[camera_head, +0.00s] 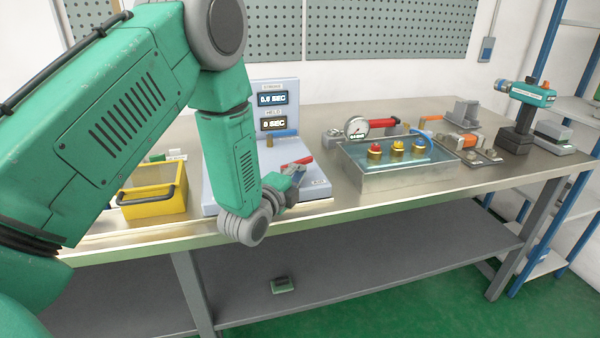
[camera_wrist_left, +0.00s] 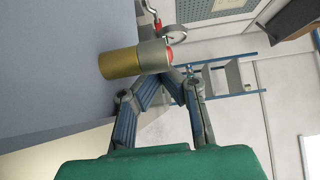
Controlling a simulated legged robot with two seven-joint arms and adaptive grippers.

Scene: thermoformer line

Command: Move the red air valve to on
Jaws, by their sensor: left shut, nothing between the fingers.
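A red lever (camera_head: 300,161) sits low at the front of the pale blue timer panel (camera_head: 280,90) in the head view. My left gripper (camera_head: 297,172) is shut and empty right at this lever; I cannot tell whether they touch. In the left wrist view the shut fingertips (camera_wrist_left: 182,73) are close to a brass and grey cylinder (camera_wrist_left: 121,63) with a red end (camera_wrist_left: 169,54). A second red handle (camera_head: 383,122) lies beside the pressure gauge (camera_head: 357,128), farther right. No label shows which red handle is the air valve. My right gripper is not in view.
A yellow box (camera_head: 150,207) with a dark handle stands left of the panel, partly behind my left arm. Between panel and tray the bench is clear. A blue-framed shelf (camera_head: 570,110) stands far right.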

